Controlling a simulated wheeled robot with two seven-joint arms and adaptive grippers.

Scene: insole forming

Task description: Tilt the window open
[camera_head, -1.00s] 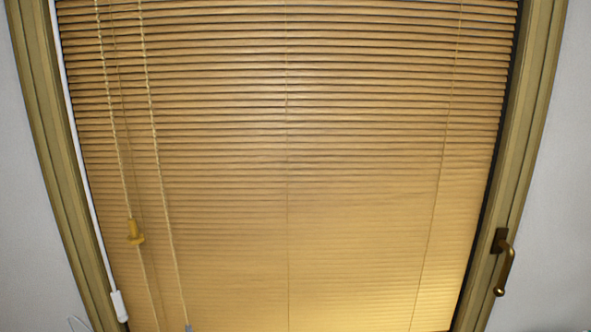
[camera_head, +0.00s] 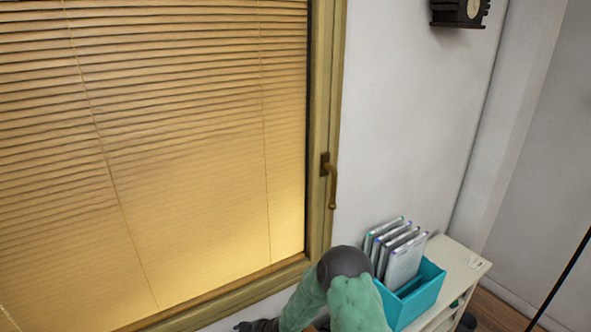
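The window (camera_head: 323,120) fills the left of the head view, with a yellowish wooden frame and a closed-slat blind (camera_head: 190,150) over its glass. Its frame looks closed. The bronze handle (camera_head: 332,186) sits on the right side of the frame with its grip hanging down. My green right arm (camera_head: 357,300) rises from the bottom edge, below the handle and apart from it. A dark part at its left end, perhaps my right gripper (camera_head: 258,325), is cut off by the bottom edge, so its fingers cannot be made out. My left gripper is out of view.
A white shelf (camera_head: 462,264) stands right of the window, bearing a teal box (camera_head: 425,291) with several upright cases, close beside my arm. A dark clock (camera_head: 460,11) hangs high on the wall. The wall around the handle is clear.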

